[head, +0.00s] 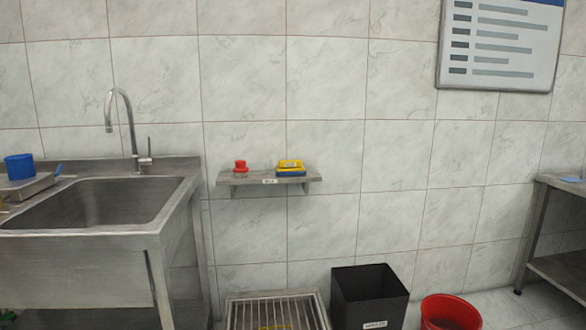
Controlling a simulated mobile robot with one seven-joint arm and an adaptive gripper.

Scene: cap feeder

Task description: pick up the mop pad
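No thing in view is clearly a mop pad. A yellow and blue block-like item (290,168) lies on the small wall shelf (258,180); I cannot tell what it is. A flat light-blue thing (568,180) lies on the steel table (560,190) at the right edge, partly cut off and too small to identify. My gripper is not in view.
A steel sink (95,205) with a tap stands at the left, with a blue cup (19,167) beside its basin. A red item (240,167) sits on the shelf. Below are a floor grate (310,300), a black bin (369,297) and a red bucket (450,312).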

